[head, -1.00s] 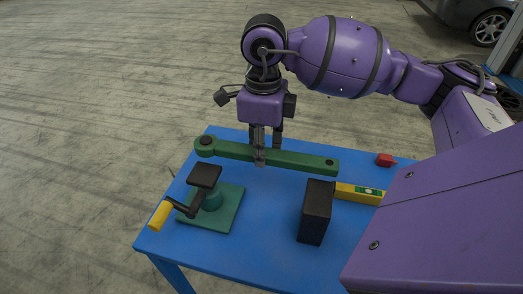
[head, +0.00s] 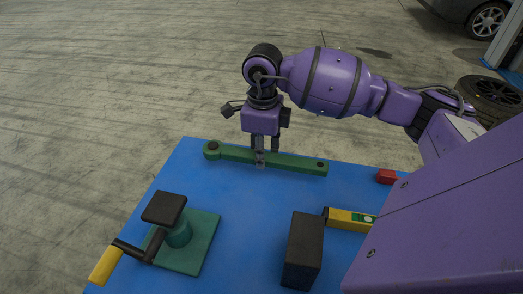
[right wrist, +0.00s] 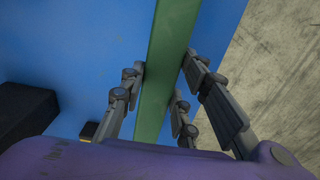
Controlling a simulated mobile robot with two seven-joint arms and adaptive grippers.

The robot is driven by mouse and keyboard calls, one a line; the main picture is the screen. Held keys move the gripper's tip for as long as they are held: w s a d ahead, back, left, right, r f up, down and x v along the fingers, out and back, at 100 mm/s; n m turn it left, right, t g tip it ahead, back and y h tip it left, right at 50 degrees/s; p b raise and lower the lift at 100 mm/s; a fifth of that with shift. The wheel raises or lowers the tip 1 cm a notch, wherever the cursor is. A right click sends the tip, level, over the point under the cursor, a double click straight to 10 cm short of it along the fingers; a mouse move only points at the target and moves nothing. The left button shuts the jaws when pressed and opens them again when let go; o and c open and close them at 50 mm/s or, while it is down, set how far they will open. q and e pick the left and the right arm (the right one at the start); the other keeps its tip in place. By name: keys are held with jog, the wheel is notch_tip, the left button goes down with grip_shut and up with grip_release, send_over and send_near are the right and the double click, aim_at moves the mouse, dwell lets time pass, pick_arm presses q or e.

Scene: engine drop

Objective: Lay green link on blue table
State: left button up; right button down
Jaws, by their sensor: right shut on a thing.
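The green link (head: 293,163) is a long bar with a round eye at its left end, near the far edge of the blue table (head: 245,215). My right gripper (head: 260,160) points down and is shut on the middle of the link. In the right wrist view the gripper's fingers (right wrist: 160,88) stand on both sides of the green link (right wrist: 172,35). The link is level and close to the tabletop; I cannot tell whether it touches. My left gripper is not in view.
A green jack with a black top (head: 165,208) and yellow handle stands at the left front. A black block (head: 303,250), a yellow level (head: 350,219) and a red piece (head: 386,177) are to the right. The middle of the table is clear.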

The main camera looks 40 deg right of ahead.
aim_at(262, 174)
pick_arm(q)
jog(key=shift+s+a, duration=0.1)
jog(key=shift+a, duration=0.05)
pick_arm(e)
jog(key=shift+r, duration=0.15)
jog(key=shift+f+b, duration=0.8)
jog(key=shift+f, duration=0.65)
jog(key=shift+f+b, duration=0.3)
jog(key=shift+f, duration=0.15)
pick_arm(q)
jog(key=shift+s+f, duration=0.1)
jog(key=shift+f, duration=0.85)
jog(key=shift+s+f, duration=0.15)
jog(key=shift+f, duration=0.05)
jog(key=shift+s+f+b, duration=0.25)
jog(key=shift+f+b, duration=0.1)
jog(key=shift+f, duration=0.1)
pick_arm(e)
jog(key=shift+f, duration=0.6)
jog(key=c, duration=1.3)
grip_release()
jog(key=shift+o, duration=0.2)
